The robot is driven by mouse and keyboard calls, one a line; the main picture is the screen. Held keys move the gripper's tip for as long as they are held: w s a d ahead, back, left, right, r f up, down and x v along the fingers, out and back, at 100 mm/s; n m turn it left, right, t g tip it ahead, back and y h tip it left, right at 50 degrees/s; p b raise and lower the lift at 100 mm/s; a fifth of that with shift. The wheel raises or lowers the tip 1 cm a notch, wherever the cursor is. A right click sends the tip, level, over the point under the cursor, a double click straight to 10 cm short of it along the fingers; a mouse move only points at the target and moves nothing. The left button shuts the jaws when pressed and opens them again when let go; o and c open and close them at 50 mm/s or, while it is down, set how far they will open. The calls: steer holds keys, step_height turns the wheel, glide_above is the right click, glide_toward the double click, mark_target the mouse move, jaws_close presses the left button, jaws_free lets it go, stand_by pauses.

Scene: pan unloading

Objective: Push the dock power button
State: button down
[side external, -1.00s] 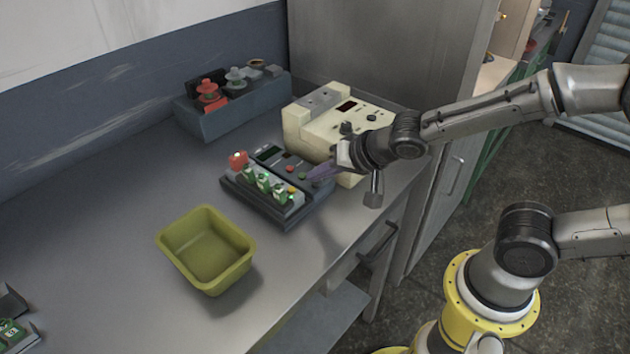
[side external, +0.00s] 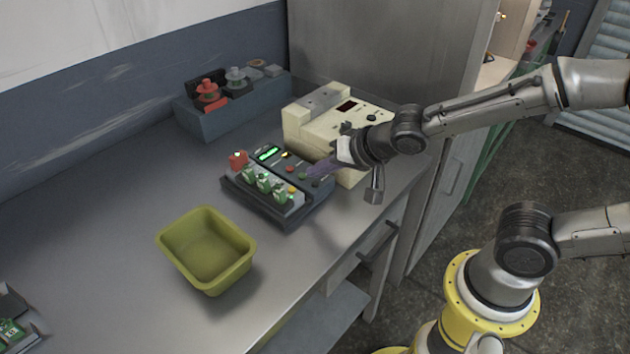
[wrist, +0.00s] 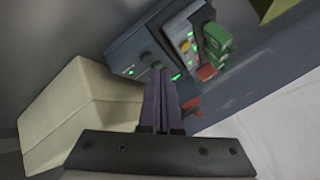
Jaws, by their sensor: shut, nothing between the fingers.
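The dock (side external: 318,206) is a dark grey box on the bench, with several green-and-white modules on its near side and a panel of small buttons. Which button is the power button is not readable.
A beige machine (side external: 316,128) stands close behind the dock, beside my gripper. An olive-yellow bin (side external: 205,282) sits at the near left. A blue-grey rack (side external: 215,125) with red and grey parts is at the back. The bench between bin and wall is clear.

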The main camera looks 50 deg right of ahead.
steer(key=shift+r, duration=0.2)
steer(key=shift+r, duration=2.95)
steer(key=s+d+r+h, duration=0.1)
steer(key=s+d+r, duration=0.45)
steer(key=r, duration=0.25)
steer(key=s+f+n+g, duration=0.3)
steer(key=s+n, duration=0.4)
steer(key=s, duration=0.8)
steer(key=shift+f+n+g, duration=0.3)
steer(key=shift+f+n, duration=0.1)
steer(key=shift+f, duration=0.2)
